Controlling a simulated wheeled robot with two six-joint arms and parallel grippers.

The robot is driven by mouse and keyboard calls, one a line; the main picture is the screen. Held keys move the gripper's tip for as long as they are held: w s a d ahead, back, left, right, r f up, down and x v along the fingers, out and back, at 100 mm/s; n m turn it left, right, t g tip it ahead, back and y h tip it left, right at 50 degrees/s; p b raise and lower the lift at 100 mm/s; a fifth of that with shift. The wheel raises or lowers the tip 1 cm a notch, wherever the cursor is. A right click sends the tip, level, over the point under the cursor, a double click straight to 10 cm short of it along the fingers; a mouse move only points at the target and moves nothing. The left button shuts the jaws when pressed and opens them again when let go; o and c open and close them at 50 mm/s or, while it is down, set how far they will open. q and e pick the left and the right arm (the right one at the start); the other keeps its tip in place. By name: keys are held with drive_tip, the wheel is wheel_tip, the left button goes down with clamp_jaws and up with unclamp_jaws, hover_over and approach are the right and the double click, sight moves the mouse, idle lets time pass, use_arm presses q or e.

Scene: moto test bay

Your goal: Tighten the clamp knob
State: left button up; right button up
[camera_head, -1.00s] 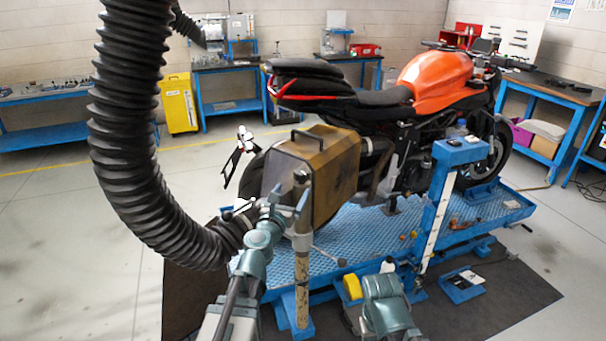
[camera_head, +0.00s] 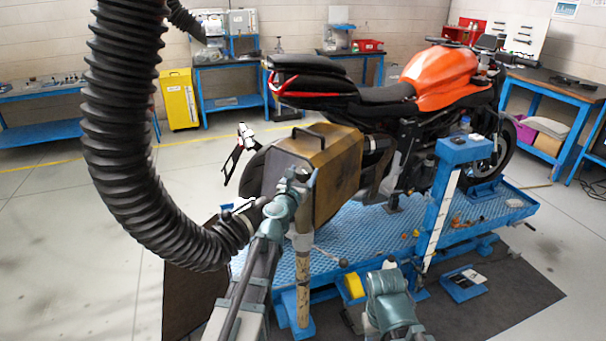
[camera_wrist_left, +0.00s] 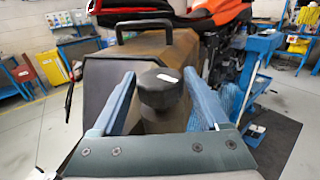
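The dark, faceted clamp knob (camera_wrist_left: 160,88) sits in the middle of the left wrist view, with a small white mark on its top. My left gripper (camera_wrist_left: 166,78) is open, with one blue finger on each side of the knob and a visible gap to each. In the head view my left gripper (camera_head: 300,180) is at the top of a worn beige post (camera_head: 303,262), where the knob is mostly hidden. Of my right arm only a teal part (camera_head: 390,300) shows at the bottom; its fingers are not seen.
A brown box with a black handle (camera_head: 335,165) stands close behind the post. An orange motorcycle (camera_head: 435,80) stands on a blue lift platform (camera_head: 350,245). A thick black hose (camera_head: 120,150) hangs left of my left arm. A blue column (camera_head: 440,210) rises to the right.

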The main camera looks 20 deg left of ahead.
use_arm(q)
drive_tip(key=c, duration=1)
drive_tip(key=shift+c, duration=0.2)
drive_tip(key=shift+a+m+h, duration=0.1)
drive_tip(key=shift+m+h, duration=0.2)
drive_tip(key=shift+h, duration=0.2)
drive_tip(key=m+h, duration=0.2)
drive_tip(key=h, duration=0.2)
drive_tip(key=shift+w+m+g, duration=0.1)
drive_tip(key=shift+m+g, duration=0.2)
drive_tip(key=shift+g, duration=0.1)
drive_tip(key=shift+m+g+h, duration=0.8)
drive_tip(key=shift+m+h, duration=0.4)
drive_tip(key=shift+h, duration=0.8)
drive_tip(key=o, duration=1.4)
drive_tip(key=shift+c, duration=0.2)
drive_tip(key=shift+s, duration=0.2)
